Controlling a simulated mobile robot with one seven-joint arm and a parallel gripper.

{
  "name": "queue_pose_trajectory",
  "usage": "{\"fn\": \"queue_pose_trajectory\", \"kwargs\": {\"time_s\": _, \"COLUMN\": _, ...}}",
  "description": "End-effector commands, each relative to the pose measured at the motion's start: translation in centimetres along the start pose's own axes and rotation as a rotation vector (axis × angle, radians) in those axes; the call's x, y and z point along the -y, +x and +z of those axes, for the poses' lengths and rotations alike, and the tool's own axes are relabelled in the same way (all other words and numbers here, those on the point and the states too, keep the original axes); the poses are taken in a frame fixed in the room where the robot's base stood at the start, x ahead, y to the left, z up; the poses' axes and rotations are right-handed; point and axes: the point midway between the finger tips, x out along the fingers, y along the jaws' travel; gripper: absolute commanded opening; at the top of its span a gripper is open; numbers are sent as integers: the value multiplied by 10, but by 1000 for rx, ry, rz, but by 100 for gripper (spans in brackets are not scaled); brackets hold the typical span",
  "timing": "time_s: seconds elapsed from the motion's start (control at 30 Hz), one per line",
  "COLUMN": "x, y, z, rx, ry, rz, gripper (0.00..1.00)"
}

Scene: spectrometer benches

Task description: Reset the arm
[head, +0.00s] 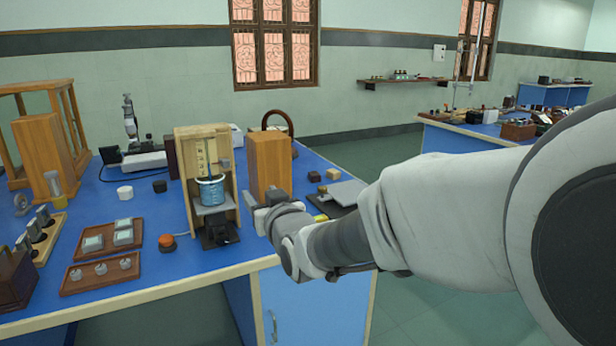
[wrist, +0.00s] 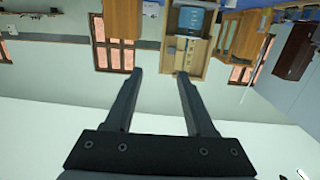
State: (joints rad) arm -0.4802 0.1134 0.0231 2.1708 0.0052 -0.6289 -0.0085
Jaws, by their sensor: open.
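My arm reaches in from the right in the head view, and my gripper (head: 265,203) is at the front edge of the blue bench (head: 165,262), just right of a wooden stand with a blue container. In the wrist view my gripper (wrist: 160,75) shows two dark, parallel fingers spread apart with nothing between them. The wrist picture is upside down, with the bench objects along its top. The wooden stand (head: 187,160) and its blue container (head: 211,190) also show there, the container (wrist: 190,20) beyond the fingertips.
A wooden block (head: 268,160) stands close behind my gripper. A microscope-like device (head: 131,125) stands farther back. The floor right of the bench is clear.

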Motion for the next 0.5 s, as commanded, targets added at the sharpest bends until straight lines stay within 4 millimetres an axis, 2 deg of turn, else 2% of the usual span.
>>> {"fn": "queue_pose_trajectory", "kwargs": {"time_s": 0.03, "x": -16, "y": -13, "z": -3, "rx": 38, "ry": 2, "rz": 29, "gripper": 55}}
{"fn": "queue_pose_trajectory", "kwargs": {"time_s": 0.2, "x": -66, "y": -70, "z": 8, "rx": 231, "ry": 23, "rz": 126, "gripper": 55}}
{"fn": "queue_pose_trajectory", "kwargs": {"time_s": 0.37, "x": -100, "y": -137, "z": 27, "rx": 418, "ry": 62, "rz": 216, "gripper": 55}}
{"fn": "queue_pose_trajectory", "kwargs": {"time_s": 0.5, "x": -118, "y": -204, "z": 48, "rx": 581, "ry": 112, "rz": 290, "gripper": 55}}
